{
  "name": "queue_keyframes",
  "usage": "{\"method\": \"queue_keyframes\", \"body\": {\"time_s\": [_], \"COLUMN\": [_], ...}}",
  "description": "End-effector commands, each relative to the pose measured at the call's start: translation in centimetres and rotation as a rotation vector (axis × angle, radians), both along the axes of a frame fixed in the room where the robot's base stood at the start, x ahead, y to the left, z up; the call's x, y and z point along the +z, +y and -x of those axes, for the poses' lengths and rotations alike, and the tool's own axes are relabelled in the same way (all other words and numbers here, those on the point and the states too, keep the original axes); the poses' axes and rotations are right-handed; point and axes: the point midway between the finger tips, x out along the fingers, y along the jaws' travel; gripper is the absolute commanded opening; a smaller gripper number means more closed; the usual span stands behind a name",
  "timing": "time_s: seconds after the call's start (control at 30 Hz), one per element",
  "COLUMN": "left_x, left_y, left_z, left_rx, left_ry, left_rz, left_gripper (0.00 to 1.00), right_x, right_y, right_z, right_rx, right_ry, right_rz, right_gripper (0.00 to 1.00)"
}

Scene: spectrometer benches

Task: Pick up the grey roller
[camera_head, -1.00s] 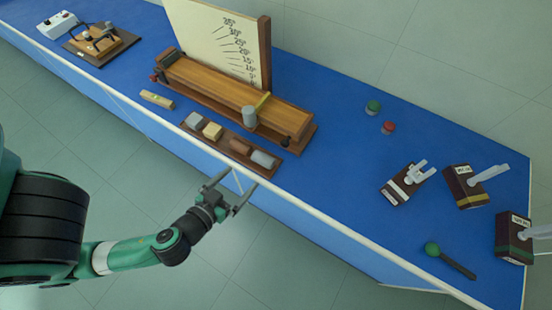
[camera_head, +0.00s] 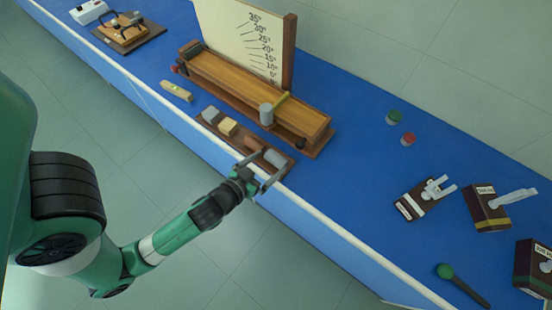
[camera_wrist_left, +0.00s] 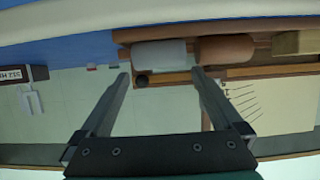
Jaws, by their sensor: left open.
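A light grey roller (camera_head: 275,158) lies at the right end of the small brown tray (camera_head: 243,144); it also shows in the left wrist view (camera_wrist_left: 158,53). A brown roller (camera_head: 254,144) lies beside it and also shows in the left wrist view (camera_wrist_left: 225,48). My left gripper (camera_head: 266,170) is open and empty, at the bench's front edge close to the grey roller. In the wrist view its fingertips (camera_wrist_left: 160,76) stand apart, roughly to either side of the grey roller. My right gripper is not in view.
The tray also holds a yellow block (camera_head: 228,127) and a grey block (camera_head: 210,114). Behind it are the wooden ramp (camera_head: 240,90) and an upright angle board (camera_head: 245,40). Green (camera_head: 394,117) and red (camera_head: 408,139) buttons stand to the right. The blue bench between is clear.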

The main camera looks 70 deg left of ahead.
Motion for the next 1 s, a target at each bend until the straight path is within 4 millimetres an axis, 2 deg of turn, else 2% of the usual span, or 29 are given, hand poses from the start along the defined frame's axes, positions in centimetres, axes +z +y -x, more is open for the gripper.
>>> {"method": "queue_keyframes", "body": {"time_s": [0.1, 0.2, 0.43, 0.83, 1.0], "left_x": [-1.0, -1.4, -1.4, -1.4, -1.3], "left_y": [1.2, 1.7, 1.7, 1.7, 1.7], "left_z": [-1.6, -2.4, -2.6, -2.6, -2.6], "left_rx": [0.003, 0.001, -0.001, -0.001, -0.001], "left_ry": [-0.002, -0.001, -0.001, -0.001, -0.002], "left_rz": [-0.001, -0.001, 0.0, 0.0, -0.001], "left_gripper": [1.0, 1.0, 1.0, 0.28, 0.27], "right_x": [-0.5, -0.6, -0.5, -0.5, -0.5], "right_y": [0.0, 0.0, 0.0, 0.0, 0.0], "right_z": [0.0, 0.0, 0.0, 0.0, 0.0], "right_rx": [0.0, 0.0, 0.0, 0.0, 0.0], "right_ry": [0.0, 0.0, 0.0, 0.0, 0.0], "right_rz": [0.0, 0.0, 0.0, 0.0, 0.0], "right_gripper": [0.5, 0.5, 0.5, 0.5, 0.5]}}
